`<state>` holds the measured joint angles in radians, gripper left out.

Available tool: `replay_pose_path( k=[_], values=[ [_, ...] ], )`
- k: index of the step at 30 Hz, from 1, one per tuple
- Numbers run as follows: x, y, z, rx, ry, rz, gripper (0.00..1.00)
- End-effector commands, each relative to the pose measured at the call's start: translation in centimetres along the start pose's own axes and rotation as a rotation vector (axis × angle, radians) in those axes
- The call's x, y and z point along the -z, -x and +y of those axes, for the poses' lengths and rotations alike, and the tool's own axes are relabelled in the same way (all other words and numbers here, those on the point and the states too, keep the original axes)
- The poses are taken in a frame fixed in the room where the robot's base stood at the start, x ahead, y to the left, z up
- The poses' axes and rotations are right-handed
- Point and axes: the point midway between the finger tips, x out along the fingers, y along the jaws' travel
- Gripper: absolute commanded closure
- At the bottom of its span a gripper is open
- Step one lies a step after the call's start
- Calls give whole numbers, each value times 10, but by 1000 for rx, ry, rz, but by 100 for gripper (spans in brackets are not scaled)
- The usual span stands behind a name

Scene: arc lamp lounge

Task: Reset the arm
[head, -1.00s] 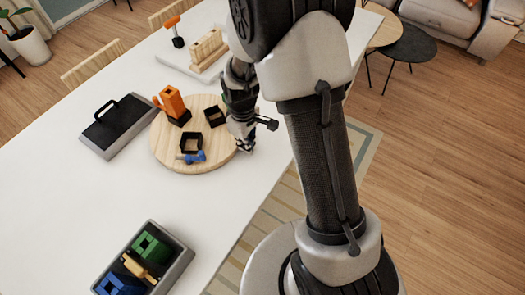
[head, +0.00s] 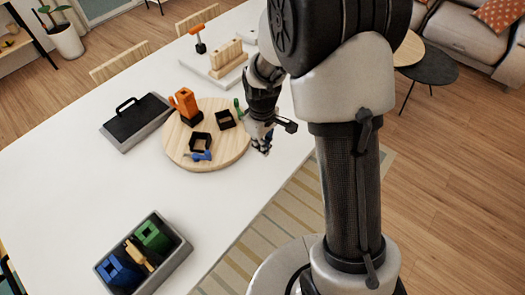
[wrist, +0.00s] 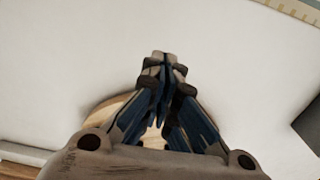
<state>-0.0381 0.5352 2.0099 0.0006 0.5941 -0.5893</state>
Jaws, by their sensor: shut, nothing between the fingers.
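My gripper (head: 264,146) hangs just beyond the right edge of a round wooden board (head: 215,160), above the white table. Its fingers are together with nothing between them, as the wrist view (wrist: 164,62) also shows. On the board are an orange piece on a black base (head: 186,105), two black square frames (head: 200,142) (head: 225,119) and a blue piece (head: 199,156). A green piece (head: 238,106) shows at the board's right side, close to my gripper. In the wrist view the fingers hide most of the board (wrist: 105,108).
A grey tray (head: 175,266) at the table's front holds blue and green blocks and a tan piece. A dark case with a handle (head: 137,121) lies left of the board. A white slab (head: 205,64) bears wooden pieces at the back. The table's left middle is clear.

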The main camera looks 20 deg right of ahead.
Motion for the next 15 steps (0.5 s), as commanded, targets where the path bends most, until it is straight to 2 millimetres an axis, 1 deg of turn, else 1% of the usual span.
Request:
replay_pose_path(
  k=[1,3,6,10,15],
  values=[
    [1,14,0,-1,1,2,100],
    [0,26,0,-1,1,1,100],
    [0,39,0,0,0,0,100],
    [0,47,0,1,0,-1,100],
    [0,49,0,1,1,-2,100]
  ],
)
